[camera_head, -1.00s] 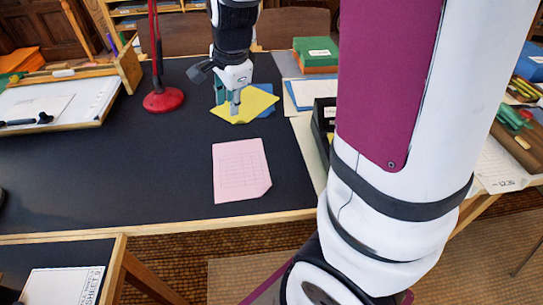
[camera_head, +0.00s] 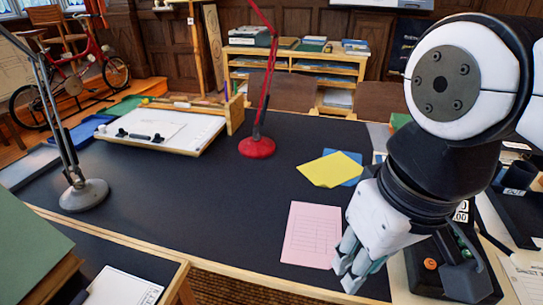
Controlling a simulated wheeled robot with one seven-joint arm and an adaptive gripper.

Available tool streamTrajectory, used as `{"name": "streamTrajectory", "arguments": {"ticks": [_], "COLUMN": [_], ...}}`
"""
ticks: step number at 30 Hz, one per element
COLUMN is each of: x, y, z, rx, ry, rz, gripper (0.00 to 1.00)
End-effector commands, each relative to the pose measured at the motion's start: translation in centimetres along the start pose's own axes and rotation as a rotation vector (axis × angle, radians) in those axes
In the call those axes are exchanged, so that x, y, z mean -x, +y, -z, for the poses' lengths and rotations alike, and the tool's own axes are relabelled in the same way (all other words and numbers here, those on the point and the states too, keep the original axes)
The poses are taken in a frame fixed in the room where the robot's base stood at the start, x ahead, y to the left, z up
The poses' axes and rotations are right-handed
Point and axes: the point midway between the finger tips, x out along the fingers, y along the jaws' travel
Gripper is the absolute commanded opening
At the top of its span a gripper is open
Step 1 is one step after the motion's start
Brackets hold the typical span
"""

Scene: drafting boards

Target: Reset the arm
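My arm is folded at the right of the head view, with its large white and black joint high in the picture. My gripper (camera_head: 349,272) hangs at the lower right, beside the right edge of the pink sheet (camera_head: 312,236) and in front of the desk's near edge in the picture. I see no object in it. Its fingers are seen at an angle, so their opening is unclear. The yellow sheet (camera_head: 330,169) lies on the dark desk (camera_head: 215,200), partly over a blue sheet (camera_head: 356,178), apart from my gripper.
A red lamp (camera_head: 257,147) stands behind the sheets. A grey lamp (camera_head: 84,194) stands at the left, near a drawing board (camera_head: 170,131). A black tray (camera_head: 425,277) with small items is close to my gripper at right. The desk's middle is clear.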

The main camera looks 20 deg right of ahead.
Motion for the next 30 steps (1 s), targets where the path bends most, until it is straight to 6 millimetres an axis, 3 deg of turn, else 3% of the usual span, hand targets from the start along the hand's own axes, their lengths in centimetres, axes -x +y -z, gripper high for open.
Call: {"name": "streamTrajectory", "arguments": {"ticks": [8,21,25,30], "x": [0.9,11.0,12.7,13.4], "y": [0.0,0.3,0.3,0.4], "z": [0.2,1.7,1.9,2.1], "rx": [-0.003,-0.002,-0.001,-0.001], "ry": [0.011,0.17,0.203,0.22], "rz": [0.0,-0.01,-0.012,-0.013], "gripper": [0.25,0.25,0.25,0.25]}}
